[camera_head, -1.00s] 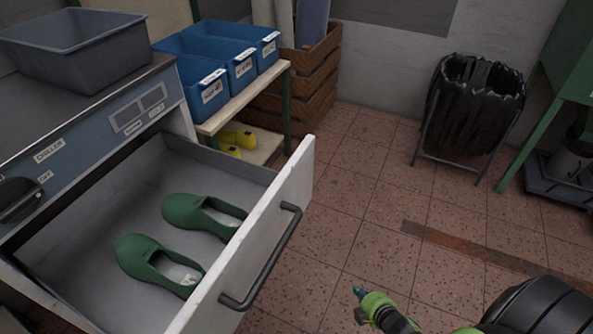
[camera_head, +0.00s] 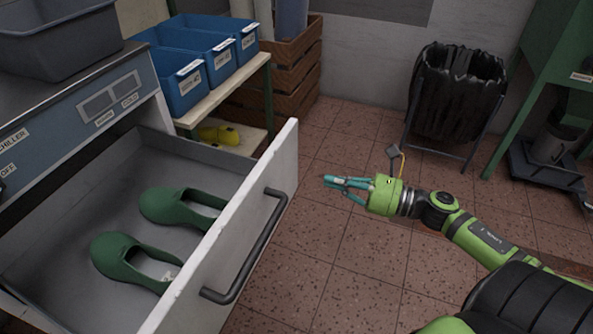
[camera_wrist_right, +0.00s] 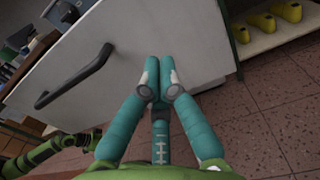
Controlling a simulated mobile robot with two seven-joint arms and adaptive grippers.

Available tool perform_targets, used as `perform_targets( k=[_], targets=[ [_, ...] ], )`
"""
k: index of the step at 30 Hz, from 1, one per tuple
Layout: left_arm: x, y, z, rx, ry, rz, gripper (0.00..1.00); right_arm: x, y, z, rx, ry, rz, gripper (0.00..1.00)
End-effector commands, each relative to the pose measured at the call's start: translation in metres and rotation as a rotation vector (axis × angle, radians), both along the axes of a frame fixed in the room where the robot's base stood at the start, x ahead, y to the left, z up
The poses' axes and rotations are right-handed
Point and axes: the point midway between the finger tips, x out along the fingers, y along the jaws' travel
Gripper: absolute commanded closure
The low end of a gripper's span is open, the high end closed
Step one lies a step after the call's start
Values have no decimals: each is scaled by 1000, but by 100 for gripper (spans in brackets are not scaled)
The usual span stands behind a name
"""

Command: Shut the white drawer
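The white drawer (camera_head: 216,262) stands pulled out of the blue-grey cabinet (camera_head: 84,108). Two green shoe-shaped pieces lie inside it, one nearer (camera_head: 112,250) and one farther (camera_head: 165,205). Its dark bar handle (camera_head: 256,243) is on the front face. My right gripper (camera_head: 327,181) is to the right of the drawer front, apart from it, with its fingers pointing at it. In the right wrist view, the gripper's teal fingers (camera_wrist_right: 158,75) are together with nothing between them, and the drawer front with its handle (camera_wrist_right: 75,78) is beyond them. My left gripper is not in view.
A shelf (camera_head: 225,97) with blue bins (camera_head: 186,88) and yellow lasts (camera_head: 219,134) stands behind the drawer. Wooden crates (camera_head: 290,70) are beside it. A black bin bag on a stand (camera_head: 457,95) is at the back right. The tiled floor (camera_head: 335,260) around my right arm is clear.

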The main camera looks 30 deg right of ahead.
Motion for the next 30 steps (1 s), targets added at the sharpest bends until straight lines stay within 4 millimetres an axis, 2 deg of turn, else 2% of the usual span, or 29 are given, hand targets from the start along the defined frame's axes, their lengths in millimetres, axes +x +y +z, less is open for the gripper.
perform_targets(
  k=[1, 6, 12, 18, 30],
  targets=[
    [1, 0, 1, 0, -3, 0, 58, 10, 8, 1, 0, -5, 3, 100],
    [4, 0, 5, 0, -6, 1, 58, 37, 28, 1, 2, -4, 1, 100],
    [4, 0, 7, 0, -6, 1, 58, 59, 45, 1, 1, -2, -2, 100],
    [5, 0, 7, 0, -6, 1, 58, 70, 53, 0, 3, 1, -3, 100],
    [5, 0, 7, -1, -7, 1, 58, 71, 55, 0, 3, 2, -3, 100]
  ],
)
